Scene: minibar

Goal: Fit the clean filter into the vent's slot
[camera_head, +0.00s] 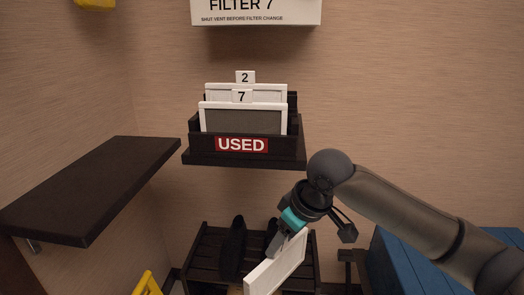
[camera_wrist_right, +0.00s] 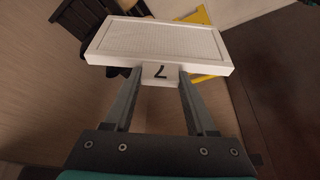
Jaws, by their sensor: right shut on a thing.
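My right gripper (camera_head: 276,240) is shut on a white-framed filter (camera_head: 277,267) and holds it low in front of the shoe rack, tilted. In the right wrist view, the fingers (camera_wrist_right: 160,84) close on the filter's tab, marked 7, and its pale clean mesh (camera_wrist_right: 160,40) faces the camera. The vent (camera_head: 256,12) is a white box at the top of the head view, lettered "FILTER 7" and "SHUT VENT BEFORE FILTER CHANGE". Its upper part is cut off and I see no slot. The filter is well below the vent and apart from it. My left gripper is out of view.
A black holder labelled USED (camera_head: 170,147) on a wall shelf bears filters tabbed 2 (camera_head: 245,77) and 7 (camera_head: 241,121), the front one grey. A dark shelf (camera_head: 95,185) juts out left. Below are a rack with dark shoes (camera_head: 234,245) and a blue slatted surface (camera_head: 400,262).

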